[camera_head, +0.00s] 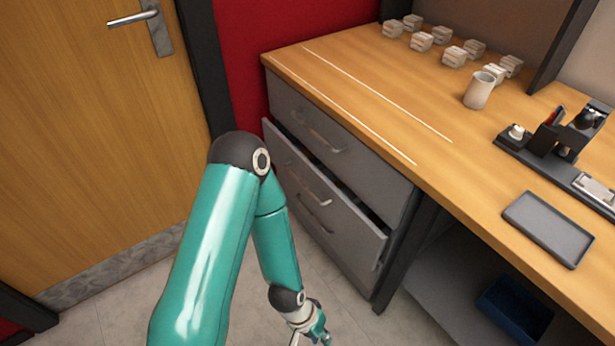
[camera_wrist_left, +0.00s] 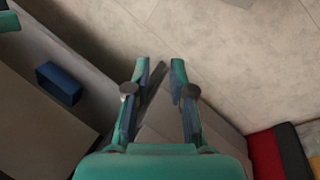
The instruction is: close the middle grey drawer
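The middle grey drawer (camera_head: 325,190) is in the cabinet under the wooden worktop in the head view. It stands slightly pulled out, with a dark gap along its top edge and its front proud of the top drawer (camera_head: 345,150). A bar handle is on its front. My left gripper (camera_head: 318,335) is at the bottom of the head view, low in front of the cabinet and apart from the drawer. In the left wrist view the gripper (camera_wrist_left: 161,68) is open and empty, its two fingers apart above the floor. My right gripper is not in view.
The worktop (camera_head: 370,85) carries several small pale blocks, a white cup (camera_head: 479,91), a black device (camera_head: 560,135) and a grey tray (camera_head: 548,229). A blue bin (camera_head: 515,310) sits on the shelf below. A wooden door (camera_head: 95,150) is left. The floor before the drawers is clear.

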